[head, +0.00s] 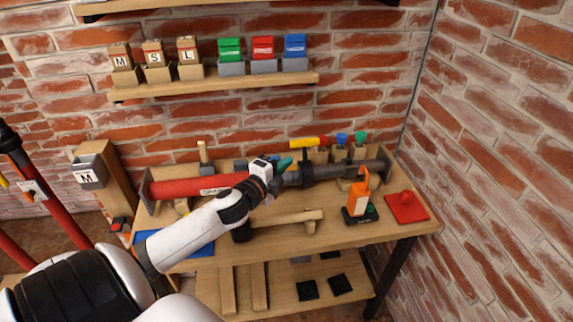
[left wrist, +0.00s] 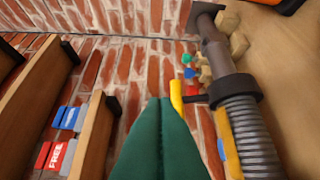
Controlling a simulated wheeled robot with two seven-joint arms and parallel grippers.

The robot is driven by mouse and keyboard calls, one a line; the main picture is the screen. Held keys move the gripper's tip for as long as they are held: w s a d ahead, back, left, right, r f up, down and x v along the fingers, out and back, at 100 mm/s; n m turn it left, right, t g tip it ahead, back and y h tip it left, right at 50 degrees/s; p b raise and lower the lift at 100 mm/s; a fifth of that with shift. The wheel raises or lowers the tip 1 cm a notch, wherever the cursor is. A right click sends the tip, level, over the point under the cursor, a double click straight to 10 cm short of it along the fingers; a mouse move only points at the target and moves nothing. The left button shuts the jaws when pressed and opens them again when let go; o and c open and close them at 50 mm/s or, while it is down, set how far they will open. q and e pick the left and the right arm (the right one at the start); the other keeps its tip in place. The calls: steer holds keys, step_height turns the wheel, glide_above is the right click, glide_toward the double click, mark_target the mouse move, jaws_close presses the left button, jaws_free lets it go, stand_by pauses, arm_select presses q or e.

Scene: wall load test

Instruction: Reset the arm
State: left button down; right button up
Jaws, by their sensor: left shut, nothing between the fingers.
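My left arm reaches in from the lower left of the head view, across the workbench. My left gripper (head: 285,163) has green fingers and is at the arm's end, in front of the dark grey part of a long pipe (head: 322,171). In the left wrist view the green fingers (left wrist: 162,108) lie pressed together with nothing between them. The dark pipe (left wrist: 216,55) and a ribbed grey section run along the right of that view, apart from the fingers. My right gripper does not show.
The workbench (head: 345,232) carries a red cylinder (head: 200,186), a wooden mallet (head: 285,219), an orange tool (head: 360,196) and a red pad (head: 406,207). A wall shelf (head: 215,84) holds several bins above. Brick walls close the back and right.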

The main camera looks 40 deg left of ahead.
arm_select(q)
steer(key=s+d+f+n+g+y, duration=0.2)
steer(key=s+d+f+n+g, duration=0.55)
steer(key=s+f+n, duration=0.35)
steer(key=s+d+f+n+g+h, duration=0.35)
steer(key=s+d+g, duration=0.35)
steer(key=s+d, duration=0.75)
step_height(320, 180, down, 27)
steer(key=s+a+b, duration=0.1)
steer(key=s+a, duration=0.1)
steer(key=s+a+f+g+b, duration=0.1)
steer(key=s+a+f+g, duration=0.1)
steer(key=s+f, duration=1.4)
steer(key=shift+s+a+f, duration=0.35)
steer(key=shift+a+f, duration=0.05)
steer(key=shift+a, duration=0.25)
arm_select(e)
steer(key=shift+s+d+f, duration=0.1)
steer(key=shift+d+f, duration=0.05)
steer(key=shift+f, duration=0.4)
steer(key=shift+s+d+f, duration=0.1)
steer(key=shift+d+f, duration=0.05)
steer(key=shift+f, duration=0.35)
arm_select(q)
steer(key=shift+m, duration=0.25)
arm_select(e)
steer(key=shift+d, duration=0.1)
